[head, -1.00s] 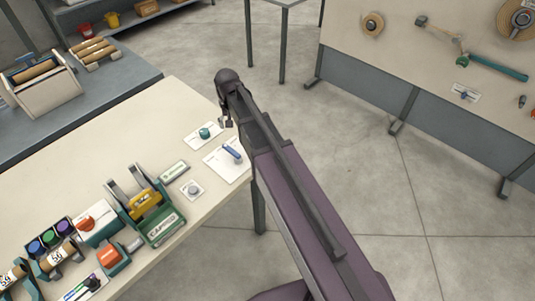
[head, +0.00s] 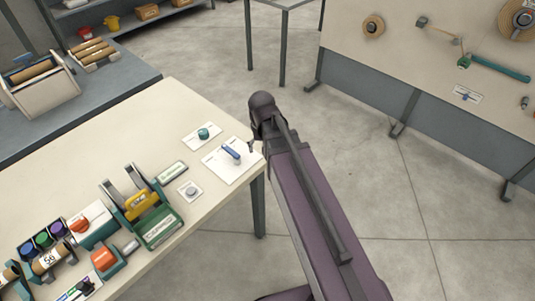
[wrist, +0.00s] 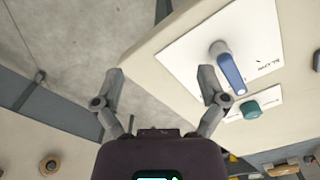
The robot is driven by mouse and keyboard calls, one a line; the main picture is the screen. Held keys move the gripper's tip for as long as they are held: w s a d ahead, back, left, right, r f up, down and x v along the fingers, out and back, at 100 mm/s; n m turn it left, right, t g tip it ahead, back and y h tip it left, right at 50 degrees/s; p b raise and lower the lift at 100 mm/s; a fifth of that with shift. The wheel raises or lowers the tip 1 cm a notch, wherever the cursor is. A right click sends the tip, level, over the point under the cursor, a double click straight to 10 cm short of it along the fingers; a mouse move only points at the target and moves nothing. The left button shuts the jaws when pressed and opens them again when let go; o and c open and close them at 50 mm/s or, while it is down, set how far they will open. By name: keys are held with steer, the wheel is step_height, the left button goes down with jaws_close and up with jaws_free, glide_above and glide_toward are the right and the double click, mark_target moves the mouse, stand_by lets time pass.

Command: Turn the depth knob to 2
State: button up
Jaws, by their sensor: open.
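No label in view clearly reads "depth". A teal knob (head: 203,133) sits on a small white plate near the table's far right edge. It also shows in the wrist view (wrist: 251,110). A blue-handled lever (head: 231,152) stands on a larger white plate; it shows in the wrist view (wrist: 231,72) too. An orange knob (head: 80,225) is on a white box at the left. My gripper (wrist: 163,73) is open and empty, over the table's edge. Its right finger is close to the blue lever; I cannot tell whether they touch. In the head view my arm mostly hides the gripper.
A round grey button (head: 190,190) on a white plate lies left of the lever. A green device with a yellow part (head: 140,204) stands further left, beside several coloured reels. A pegboard-like panel (head: 400,75) stands at the right. Open floor lies between.

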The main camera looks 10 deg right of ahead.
steer(key=shift+s+d+f, duration=0.15)
steer(key=shift+s+d, duration=0.2)
steer(key=shift+s, duration=0.15)
steer(key=shift+s+d+f, duration=0.1)
steer(key=shift+s+d, duration=0.2)
steer(key=shift+s, duration=0.2)
steer(key=s, duration=0.1)
steer(key=s+d, duration=0.2)
steer(key=s, duration=0.1)
steer(key=shift+w, duration=0.1)
steer(key=c, duration=0.4)
steer(key=shift+c, duration=0.4)
steer(key=shift+a, duration=0.1)
